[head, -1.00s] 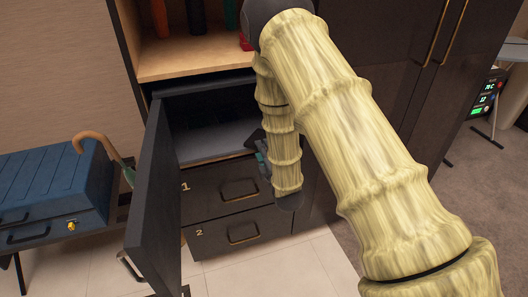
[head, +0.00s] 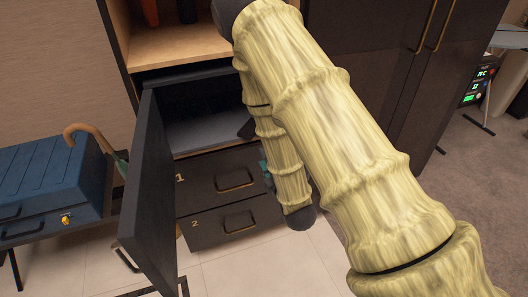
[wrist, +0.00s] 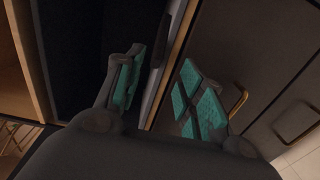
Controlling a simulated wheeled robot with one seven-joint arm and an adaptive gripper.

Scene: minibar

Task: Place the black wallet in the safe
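The safe (head: 205,132) is the dark compartment under the wooden shelf. Its dark door (head: 150,195) stands wide open to the left, and its grey floor shows bare on the left. The dark interior also fills the left of the wrist view (wrist: 80,50). My gripper (wrist: 163,70) is open at the front of the safe, one teal-padded finger over the interior and the other over the drawer front. No wallet shows between the fingers. In the head view my arm mostly hides the gripper. A small dark shape at the safe's right is unclear; I cannot identify the black wallet.
Drawers marked 1 (head: 215,180) and 2 (head: 225,222) are shut below the safe. Tall dark cabinet doors (head: 375,65) stand at the right. Pale tiled floor lies in front.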

